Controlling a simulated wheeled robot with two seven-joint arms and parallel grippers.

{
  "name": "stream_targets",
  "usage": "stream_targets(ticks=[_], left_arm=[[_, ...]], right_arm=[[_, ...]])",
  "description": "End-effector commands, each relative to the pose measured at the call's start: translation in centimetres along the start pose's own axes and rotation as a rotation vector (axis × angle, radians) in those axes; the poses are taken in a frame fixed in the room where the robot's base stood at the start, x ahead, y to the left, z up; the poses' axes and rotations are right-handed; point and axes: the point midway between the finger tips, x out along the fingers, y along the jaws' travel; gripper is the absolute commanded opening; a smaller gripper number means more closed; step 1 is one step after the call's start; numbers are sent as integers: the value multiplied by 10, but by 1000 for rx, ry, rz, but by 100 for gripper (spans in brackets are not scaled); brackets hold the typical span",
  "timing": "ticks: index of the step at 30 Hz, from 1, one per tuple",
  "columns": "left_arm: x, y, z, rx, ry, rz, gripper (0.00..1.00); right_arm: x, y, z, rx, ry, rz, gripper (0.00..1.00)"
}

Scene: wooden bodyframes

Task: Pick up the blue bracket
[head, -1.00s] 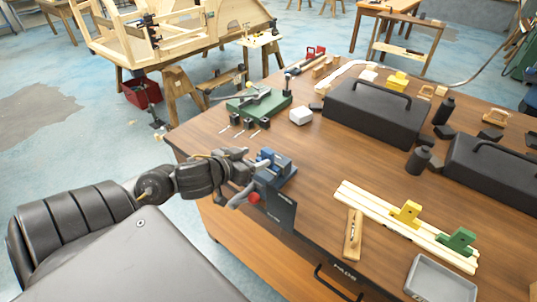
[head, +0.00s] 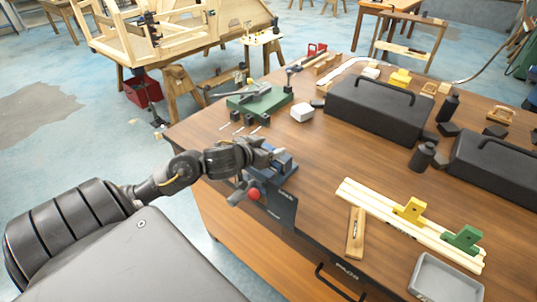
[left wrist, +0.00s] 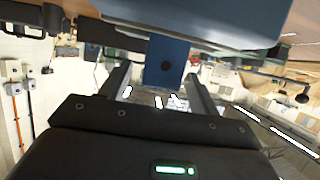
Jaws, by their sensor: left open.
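In the head view, my left gripper (head: 276,154) is beside the blue vise (head: 283,170) at the table's near left edge. In the left wrist view, a blue bracket (left wrist: 164,62) with a dark round hole shows between the two fingers of my left gripper (left wrist: 160,85). The fingers are open, with a gap on each side of the bracket. A large blue-grey body, likely the vise, fills the top of that view and hides the bracket's other end. In the head view I cannot tell the bracket from the vise. My right gripper is not in view.
A yellow bracket (head: 410,209) and a green bracket (head: 464,240) sit on pale wooden strips (head: 375,208). A grey tray (head: 446,280) is at the near right. Black toolboxes (head: 378,107) stand further back. A green tool base (head: 262,105) is behind the vise.

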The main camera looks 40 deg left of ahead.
Motion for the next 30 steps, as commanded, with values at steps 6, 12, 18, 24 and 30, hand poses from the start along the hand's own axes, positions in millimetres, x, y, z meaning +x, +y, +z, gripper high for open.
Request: stream_targets(ticks=[6,12,18,24,30], left_arm=[[0,0,0,0,0,0,53],[0,0,0,0,-1,0,26],[0,0,0,0,1,0,7],[-1,0,-1,0,1,0,7],[-6,0,-14,2,2,1,7]], right_arm=[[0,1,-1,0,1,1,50],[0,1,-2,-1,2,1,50],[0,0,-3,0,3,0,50],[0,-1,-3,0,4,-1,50],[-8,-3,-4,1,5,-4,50]])
